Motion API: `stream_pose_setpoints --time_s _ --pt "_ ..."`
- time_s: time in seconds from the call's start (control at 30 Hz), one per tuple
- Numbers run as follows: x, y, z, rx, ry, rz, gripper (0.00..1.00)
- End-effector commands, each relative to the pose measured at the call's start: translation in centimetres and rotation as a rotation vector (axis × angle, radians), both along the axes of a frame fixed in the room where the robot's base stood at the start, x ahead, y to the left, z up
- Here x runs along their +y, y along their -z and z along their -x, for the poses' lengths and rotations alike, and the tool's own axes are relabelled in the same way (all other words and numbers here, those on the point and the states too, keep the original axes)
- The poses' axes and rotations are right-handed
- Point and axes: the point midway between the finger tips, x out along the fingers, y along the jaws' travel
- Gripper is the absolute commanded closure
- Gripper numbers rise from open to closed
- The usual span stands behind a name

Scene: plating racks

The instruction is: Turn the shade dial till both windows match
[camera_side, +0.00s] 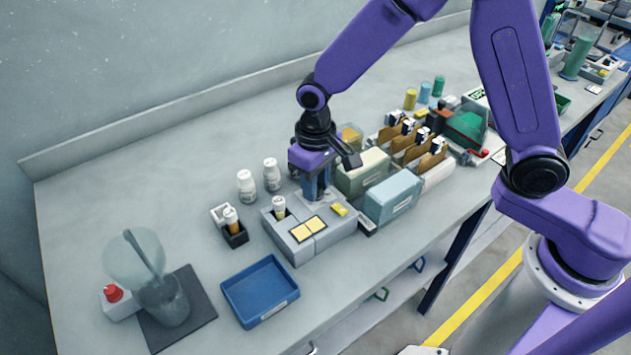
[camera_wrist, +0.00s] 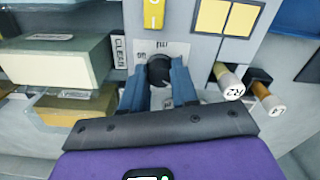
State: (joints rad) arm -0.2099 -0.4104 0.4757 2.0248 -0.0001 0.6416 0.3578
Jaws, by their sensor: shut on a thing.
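The grey comparator box (camera_side: 291,247) stands on the bench and has two yellow windows side by side on top. In the wrist view, the left window (camera_wrist: 211,17) and the right window (camera_wrist: 241,20) look nearly the same yellow; a slight difference in shade I cannot tell. The round black shade dial (camera_wrist: 159,68) sits on a pale marked plate on the box. My gripper (camera_wrist: 158,82) points down with its blue fingers shut on the dial, one on each side. In the side view my gripper (camera_side: 318,190) hides the dial.
A yellow switch (camera_side: 338,209) and a capped vial (camera_side: 279,206) sit on the box. A pale green box (camera_side: 362,174) and a light blue box (camera_side: 393,199) stand close right. White bottles (camera_side: 247,186) stand behind left; a blue tray (camera_side: 260,291) lies in front.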

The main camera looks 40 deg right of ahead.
Motion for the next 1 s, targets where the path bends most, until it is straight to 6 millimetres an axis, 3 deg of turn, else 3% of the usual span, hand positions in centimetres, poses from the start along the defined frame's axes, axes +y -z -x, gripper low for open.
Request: stream_pose_setpoints --time_s 0.37,0.4,0.43,0.47,0.8,1.0 --pt "0.0 -0.1 0.0 -0.001 0.002 -0.001 1.0" --pt "0.0 -0.1 0.0 -0.001 0.002 -0.001 0.58" --pt "0.0 -0.1 0.0 -0.001 0.002 -0.001 0.49" --pt "0.0 -0.1 0.0 -0.001 0.002 -0.001 0.46" --pt "0.0 -0.3 -0.1 -0.002 0.002 -0.001 0.46" --pt "0.1 -2.8 -0.1 -0.006 0.002 -0.005 0.46"
